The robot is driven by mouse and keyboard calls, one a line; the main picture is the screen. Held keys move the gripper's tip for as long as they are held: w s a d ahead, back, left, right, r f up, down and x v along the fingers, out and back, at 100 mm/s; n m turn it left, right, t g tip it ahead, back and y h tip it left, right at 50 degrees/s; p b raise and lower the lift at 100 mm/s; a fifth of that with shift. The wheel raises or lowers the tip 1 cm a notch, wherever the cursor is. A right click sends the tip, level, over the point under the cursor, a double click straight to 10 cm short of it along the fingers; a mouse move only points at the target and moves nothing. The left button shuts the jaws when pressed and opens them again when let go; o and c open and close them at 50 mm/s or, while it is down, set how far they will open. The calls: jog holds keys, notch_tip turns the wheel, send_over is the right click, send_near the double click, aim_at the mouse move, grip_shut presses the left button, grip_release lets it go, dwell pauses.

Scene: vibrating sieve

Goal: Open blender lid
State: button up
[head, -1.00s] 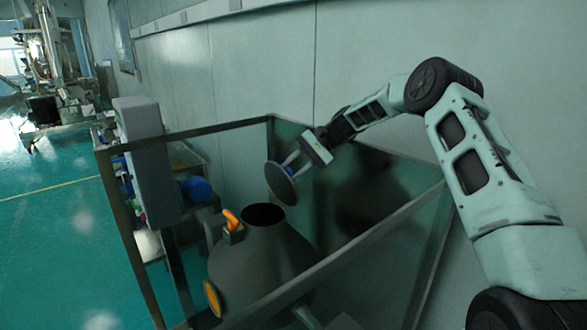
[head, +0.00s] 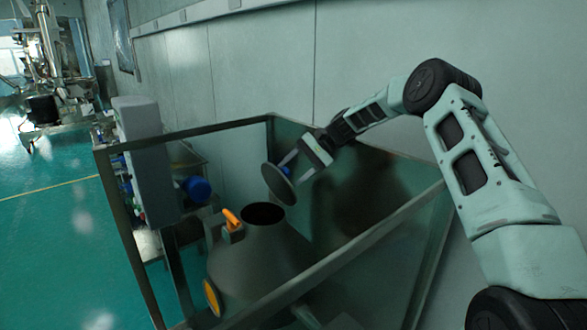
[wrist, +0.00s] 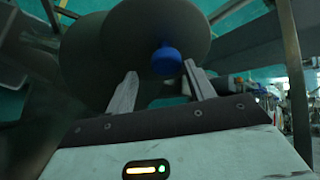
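The blender is a dark grey vessel (head: 262,255) with a round dark mouth that is uncovered. Its lid (head: 279,185), a grey disc, is raised and tilted behind and right of the mouth. My gripper (head: 298,167) is beside the lid's upper right side, its two fingers spread apart. In the wrist view, my gripper (wrist: 160,82) shows the fingers apart, with a blue round knob (wrist: 166,62) in front of the grey disc (wrist: 160,25), just beyond the fingertips. I see no finger pressing on it. How the lid is held up is hidden.
A metal frame (head: 198,128) with rails surrounds the vessel, and my arm reaches over its right side. An orange handle (head: 232,219) stands beside the mouth. A grey box (head: 145,160) and a blue cylinder (head: 196,189) are at the left. A wall is behind.

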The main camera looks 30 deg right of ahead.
jog(key=shift+r, duration=0.25)
jog(key=w+b+v, duration=0.1)
jog(key=b+v, duration=0.2)
jog(key=v, duration=0.4)
jog(key=shift+s+d, duration=0.15)
jog(key=shift+s, duration=0.4)
jog(key=shift+r, duration=0.15)
